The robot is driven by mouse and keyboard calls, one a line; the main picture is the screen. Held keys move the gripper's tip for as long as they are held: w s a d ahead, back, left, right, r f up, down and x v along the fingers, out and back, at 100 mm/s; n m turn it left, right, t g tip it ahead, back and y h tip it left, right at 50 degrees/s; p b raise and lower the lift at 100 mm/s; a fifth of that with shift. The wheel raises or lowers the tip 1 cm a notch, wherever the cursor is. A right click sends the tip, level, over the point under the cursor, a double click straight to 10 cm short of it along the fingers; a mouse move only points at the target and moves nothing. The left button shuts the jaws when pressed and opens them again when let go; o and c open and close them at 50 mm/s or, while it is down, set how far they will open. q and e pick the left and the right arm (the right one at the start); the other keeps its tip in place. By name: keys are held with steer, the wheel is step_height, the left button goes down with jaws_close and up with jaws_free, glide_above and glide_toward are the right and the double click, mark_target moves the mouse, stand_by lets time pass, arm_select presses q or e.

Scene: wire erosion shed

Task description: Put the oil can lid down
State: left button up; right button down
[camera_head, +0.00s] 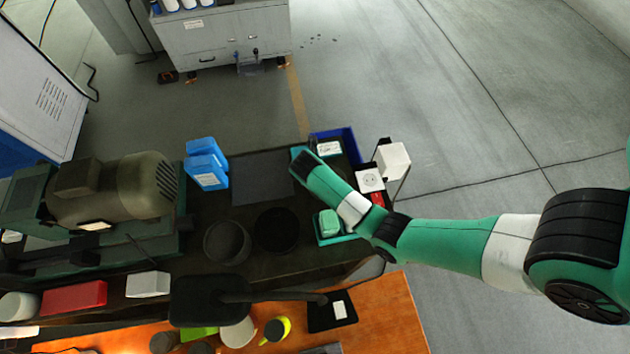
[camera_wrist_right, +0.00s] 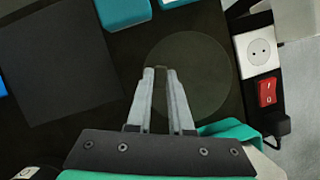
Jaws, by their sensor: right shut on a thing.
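I cannot pick out the oil can for certain. My left gripper is not in view.
A white socket (camera_wrist_right: 257,52) and red switch (camera_wrist_right: 267,92) are right of the disc. A dark square mat (camera_head: 262,178) lies to its left. A blue bin (camera_head: 338,142), blue containers (camera_head: 206,163), a round pot (camera_head: 227,242) and a green-grey motor (camera_head: 115,187) crowd the bench.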

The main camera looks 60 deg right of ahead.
steer(key=shift+f+b, duration=0.4)
steer(key=shift+f, duration=1.4)
steer(key=shift+f, duration=0.15)
steer(key=c, duration=0.8)
jaws_free()
steer(key=shift+a+r, duration=0.1)
steer(key=shift+r, duration=0.45)
steer(key=p+v, duration=0.2)
steer(key=v, duration=0.9)
steer(key=shift+a+r+p, duration=0.1)
steer(key=shift+a+p, duration=0.05)
steer(key=shift+p, duration=0.25)
